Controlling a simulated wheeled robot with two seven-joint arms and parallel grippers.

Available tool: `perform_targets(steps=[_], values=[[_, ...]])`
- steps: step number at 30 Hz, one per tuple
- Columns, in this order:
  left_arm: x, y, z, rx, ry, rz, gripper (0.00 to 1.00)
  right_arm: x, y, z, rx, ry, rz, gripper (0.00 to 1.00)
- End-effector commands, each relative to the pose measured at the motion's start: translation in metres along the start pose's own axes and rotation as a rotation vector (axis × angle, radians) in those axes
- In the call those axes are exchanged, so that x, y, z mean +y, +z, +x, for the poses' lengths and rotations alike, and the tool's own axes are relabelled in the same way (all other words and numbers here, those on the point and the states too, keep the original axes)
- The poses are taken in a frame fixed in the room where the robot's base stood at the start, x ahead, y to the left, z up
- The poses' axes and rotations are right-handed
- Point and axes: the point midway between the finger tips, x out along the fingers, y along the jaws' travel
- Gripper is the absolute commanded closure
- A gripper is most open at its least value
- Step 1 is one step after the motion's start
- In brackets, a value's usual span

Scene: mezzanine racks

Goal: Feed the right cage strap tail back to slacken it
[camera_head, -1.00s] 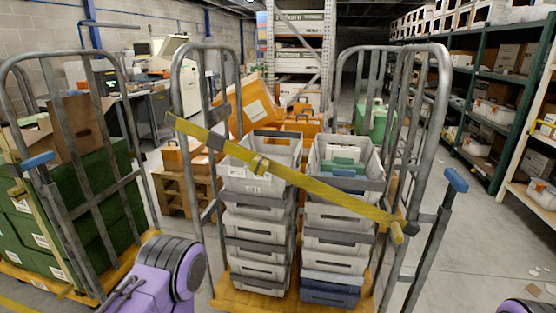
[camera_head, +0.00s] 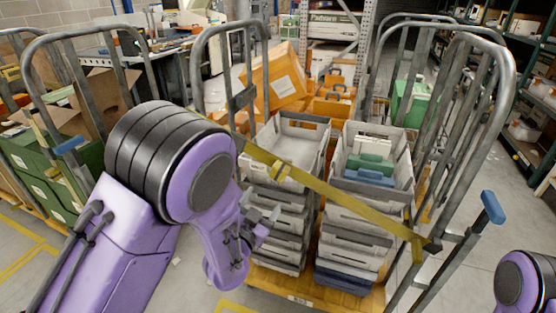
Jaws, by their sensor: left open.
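The right cage (camera_head: 500,85) is a grey tubular roll cage holding stacks of grey totes. A yellow strap (camera_head: 345,198) runs slanting down to the right across its front. The strap's right end (camera_head: 417,250) shows at the cage's right post; I cannot tell a loose tail there. My left gripper (camera_head: 265,222) is open and empty, in front of the left tote stack and below the buckle in the picture. My right gripper is out of view.
A left cage (camera_head: 28,68) with green crates (camera_head: 35,165) stands at the left. A blue-ended lever (camera_head: 493,207) sticks out at the right cage's right side. Orange boxes (camera_head: 272,80) are behind. Clear floor (camera_head: 480,270) lies at the lower right.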

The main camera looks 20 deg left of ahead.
Motion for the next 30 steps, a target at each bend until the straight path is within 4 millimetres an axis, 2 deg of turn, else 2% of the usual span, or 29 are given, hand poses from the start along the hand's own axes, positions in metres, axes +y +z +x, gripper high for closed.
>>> perform_targets(steps=[1,3,15,20,27,29,30], values=[[-0.001,-0.013,0.004,0.023,0.001,0.015,0.21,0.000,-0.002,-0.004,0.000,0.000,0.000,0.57],[-0.001,-0.017,0.012,0.036,0.002,0.021,0.21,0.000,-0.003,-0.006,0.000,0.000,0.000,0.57],[0.001,-0.018,0.094,0.031,0.004,0.019,0.21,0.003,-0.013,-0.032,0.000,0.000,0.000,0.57],[0.002,-0.017,0.107,0.030,0.004,0.020,0.21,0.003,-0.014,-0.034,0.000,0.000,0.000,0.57],[0.002,-0.016,0.109,0.030,0.004,0.020,0.21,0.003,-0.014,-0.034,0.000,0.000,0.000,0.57],[0.002,-0.016,0.109,0.030,0.004,0.019,0.38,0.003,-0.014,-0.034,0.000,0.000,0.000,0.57],[0.002,-0.016,0.109,0.030,0.004,0.019,0.51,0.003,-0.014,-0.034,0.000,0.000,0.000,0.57]])
